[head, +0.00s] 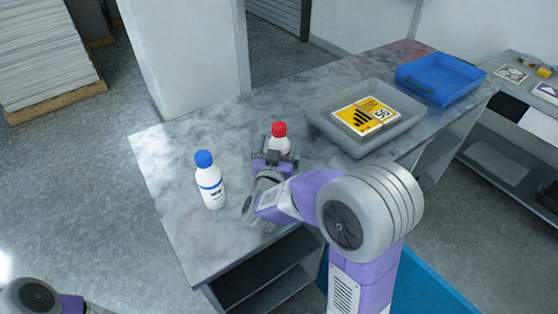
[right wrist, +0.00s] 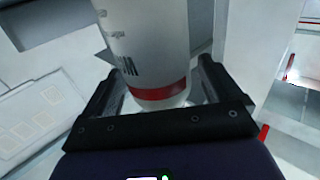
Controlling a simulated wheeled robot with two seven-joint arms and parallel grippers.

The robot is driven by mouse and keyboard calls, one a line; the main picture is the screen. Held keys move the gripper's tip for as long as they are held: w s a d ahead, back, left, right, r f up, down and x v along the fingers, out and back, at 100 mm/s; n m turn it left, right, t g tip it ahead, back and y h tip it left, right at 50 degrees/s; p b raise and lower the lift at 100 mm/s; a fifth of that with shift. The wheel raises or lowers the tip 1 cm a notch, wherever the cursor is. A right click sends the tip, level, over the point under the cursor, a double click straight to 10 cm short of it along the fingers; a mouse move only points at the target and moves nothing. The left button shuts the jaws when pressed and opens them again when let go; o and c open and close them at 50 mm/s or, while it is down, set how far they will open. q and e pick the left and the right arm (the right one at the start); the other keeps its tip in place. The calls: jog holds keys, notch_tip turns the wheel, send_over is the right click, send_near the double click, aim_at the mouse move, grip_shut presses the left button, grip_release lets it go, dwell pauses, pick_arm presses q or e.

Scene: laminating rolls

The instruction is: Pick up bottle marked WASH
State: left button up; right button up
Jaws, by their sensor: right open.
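A white bottle with a red cap (head: 279,130) stands upright on the grey marbled worktop (head: 165,165). My right gripper (head: 275,157) is at this bottle, low on its near side. In the right wrist view the white bottle with a red band (right wrist: 150,45) is between the two open fingers of the right gripper (right wrist: 155,75); its dark lettering is only partly visible and I cannot read it. A second white bottle with a blue cap (head: 209,182) stands to the left, apart from the gripper; its dark label print is too small to read. My left gripper is out of view.
A grey tray (head: 325,122) holding a yellow-and-white card marked 50 (head: 365,115) is to the right of the red-capped bottle. A blue tray (head: 442,78) lies beyond it. A white pillar (head: 190,55) stands behind the worktop. The worktop around the blue-capped bottle is clear.

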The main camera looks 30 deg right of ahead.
jog(key=c, duration=1.4)
jog(key=shift+r, duration=0.1)
